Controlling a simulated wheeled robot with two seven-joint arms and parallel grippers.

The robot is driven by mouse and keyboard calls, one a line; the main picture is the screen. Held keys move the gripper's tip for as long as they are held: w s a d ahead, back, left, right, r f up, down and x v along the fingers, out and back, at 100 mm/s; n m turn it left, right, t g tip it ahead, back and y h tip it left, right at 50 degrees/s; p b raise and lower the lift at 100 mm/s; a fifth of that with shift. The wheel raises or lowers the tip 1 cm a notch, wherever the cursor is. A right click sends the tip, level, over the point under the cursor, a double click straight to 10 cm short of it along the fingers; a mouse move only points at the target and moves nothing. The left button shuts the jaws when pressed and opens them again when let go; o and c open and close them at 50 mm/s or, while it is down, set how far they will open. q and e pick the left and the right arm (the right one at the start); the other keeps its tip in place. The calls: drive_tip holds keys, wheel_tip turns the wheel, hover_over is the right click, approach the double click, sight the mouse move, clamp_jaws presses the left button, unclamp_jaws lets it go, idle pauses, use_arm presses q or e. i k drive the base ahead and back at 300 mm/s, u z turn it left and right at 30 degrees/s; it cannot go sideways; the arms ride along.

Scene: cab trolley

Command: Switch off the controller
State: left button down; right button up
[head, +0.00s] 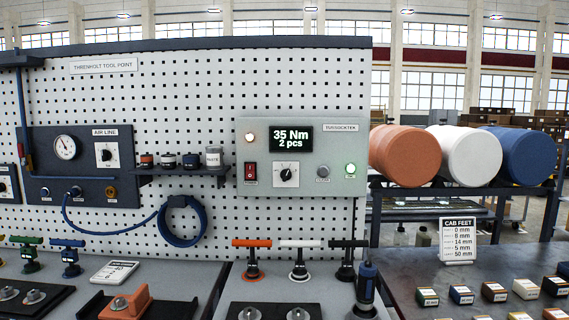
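The controller (305,195) is a pale grey box labelled TUSSOCKTEK, mounted on the pegboard right of centre. Its black display (291,139) is lit and reads "35 Nm 2 pcs". A red rocker switch (250,171) sits at its lower left. A dial knob (286,174), a small round button (323,172) and a green lamp (350,169) that looks lit are in the same row. A pale round lamp (249,136) is at the upper left. The small labels are too small to read. Neither of my grippers is in view.
The air line panel (45,150) with gauge and blue hose is at the left. A small shelf (180,171) with several pots juts out left of the controller. T-handled tools (299,260) and a blue-topped tool (367,285) stand below it. Boxes (495,291) lie at right.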

sight(250, 167)
drive_tip(key=u, duration=0.6)
drive_tip(key=k, duration=1.35)
drive_tip(key=u, duration=0.3)
drive_tip(key=i, duration=0.35)
drive_tip(key=z, duration=1.25)
drive_tip(key=i, duration=1.4)
drive_tip(key=u, duration=0.35)
